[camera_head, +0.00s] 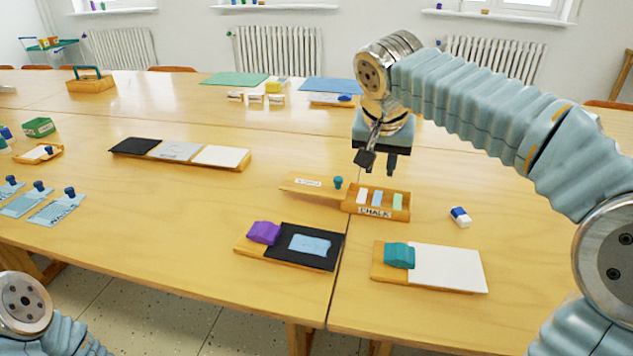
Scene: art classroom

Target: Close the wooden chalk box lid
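The wooden chalk box (408,213) stands on the table right of centre, with a "CHALK" label on its front and white, blue and green chalk pieces inside. Its wooden lid (300,192) is open and extends to the left of the box. The lid carries a small white label and a teal knob (338,182) near the box end. My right gripper (379,167) hangs just above and behind the box, pointing down. Its fingers look apart, with nothing between them, and it does not touch the lid. My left gripper is out of view; only part of my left arm shows at the lower left.
A board with a purple block (264,233) and a board with a teal block (399,255) lie in front of the box. A blue-and-white eraser (460,217) lies to the right. A three-panel board (180,151) lies back left. The table left of the lid is clear.

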